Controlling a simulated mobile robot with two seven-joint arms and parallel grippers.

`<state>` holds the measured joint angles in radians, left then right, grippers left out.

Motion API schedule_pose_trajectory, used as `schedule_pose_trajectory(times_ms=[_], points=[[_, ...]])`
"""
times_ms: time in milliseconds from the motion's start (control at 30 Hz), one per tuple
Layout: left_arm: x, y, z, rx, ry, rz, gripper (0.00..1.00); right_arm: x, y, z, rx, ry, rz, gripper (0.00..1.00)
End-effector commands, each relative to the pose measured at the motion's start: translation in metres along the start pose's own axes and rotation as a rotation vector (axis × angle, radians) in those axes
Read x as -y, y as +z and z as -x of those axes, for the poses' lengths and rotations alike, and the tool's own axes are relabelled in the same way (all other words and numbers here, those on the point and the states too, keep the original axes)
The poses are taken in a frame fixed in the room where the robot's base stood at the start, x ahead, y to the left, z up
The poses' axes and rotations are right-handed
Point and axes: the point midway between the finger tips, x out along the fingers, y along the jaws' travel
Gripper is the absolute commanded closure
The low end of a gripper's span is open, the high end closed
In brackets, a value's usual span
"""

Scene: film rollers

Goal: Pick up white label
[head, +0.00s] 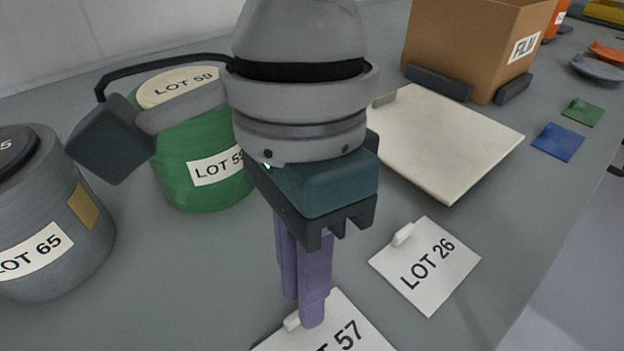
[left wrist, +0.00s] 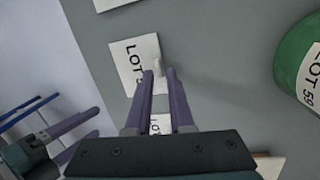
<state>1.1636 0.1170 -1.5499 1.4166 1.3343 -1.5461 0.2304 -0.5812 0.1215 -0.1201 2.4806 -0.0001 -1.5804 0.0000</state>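A white label reading LOT 57 (head: 345,335) lies flat at the bottom of the head view, cut off by the edge. In the left wrist view this label (left wrist: 124,62) has a small raised white tab. A second white label, LOT 26 (head: 428,268), with a similar tab, lies to its right. My left gripper (head: 306,312) points down over the LOT 57 label. Its purple fingers are apart, with the tips close to the tab; contact cannot be told. My right gripper (left wrist: 85,130) shows at the left wrist view's lower left, its fingers apart and empty.
A green LOT 59 roller (head: 195,165) and a grey LOT 65 roller (head: 62,225) stand at left. A pale flat board (head: 450,140), a cardboard box (head: 470,40) and green and blue squares lie behind. The table's right edge is near LOT 26.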

Motion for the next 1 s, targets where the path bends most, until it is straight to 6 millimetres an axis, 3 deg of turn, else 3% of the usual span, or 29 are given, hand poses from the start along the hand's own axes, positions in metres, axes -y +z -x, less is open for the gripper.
schedule_pose_trajectory(times_ms=[100, 367, 567, 1000], points=[[0.0, -0.0002, -0.0144, 0.0, 0.0, -0.001, 0.8, 0.0005, 0.0013, -0.0041, 0.0, -0.001, -0.001, 0.27], [0.0, -0.0002, -0.0162, -0.001, -0.001, -0.001, 0.8, 0.0009, 0.001, -0.0037, 0.0, -0.002, -0.003, 0.27], [-0.0001, -0.0002, -0.016, -0.001, -0.001, -0.001, 1.0, 0.0009, 0.001, -0.0037, -0.001, -0.002, -0.003, 0.27], [0.0, -0.0002, -0.015, -0.001, -0.001, -0.001, 1.0, 0.0008, 0.0008, -0.0034, -0.001, -0.002, -0.003, 0.27]])
